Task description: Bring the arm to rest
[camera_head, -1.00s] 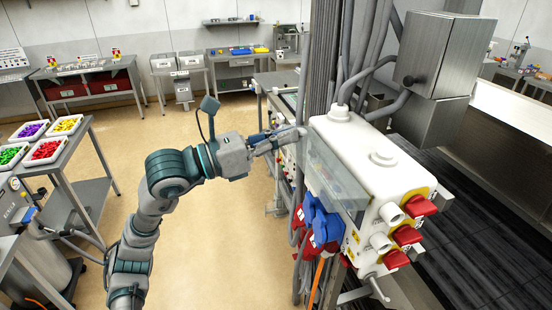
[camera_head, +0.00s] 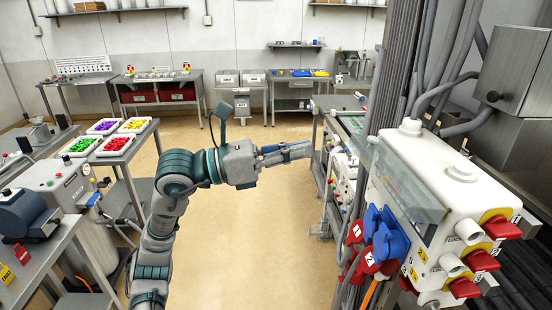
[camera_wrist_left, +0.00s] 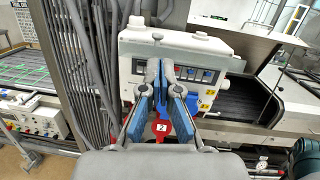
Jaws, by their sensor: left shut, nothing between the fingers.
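My left arm reaches in from the lower left in the head view, and its gripper (camera_head: 288,153) is stretched out to the right at mid height. The gripper is shut and empty. It is apart from the white electrical box (camera_head: 446,185), which stands to its right. In the left wrist view the two blue-padded fingers (camera_wrist_left: 162,95) point at the front of the white box (camera_wrist_left: 208,50). A red plug marked 2 (camera_wrist_left: 161,128) shows between and below the fingers. My right gripper is not in either view.
Blue plugs (camera_head: 385,232) and red plugs stick out of the box. Grey cables (camera_head: 425,70) run up beside it. A side table (camera_head: 128,152) with trays of coloured parts stands at the left. The floor (camera_head: 250,240) between is clear.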

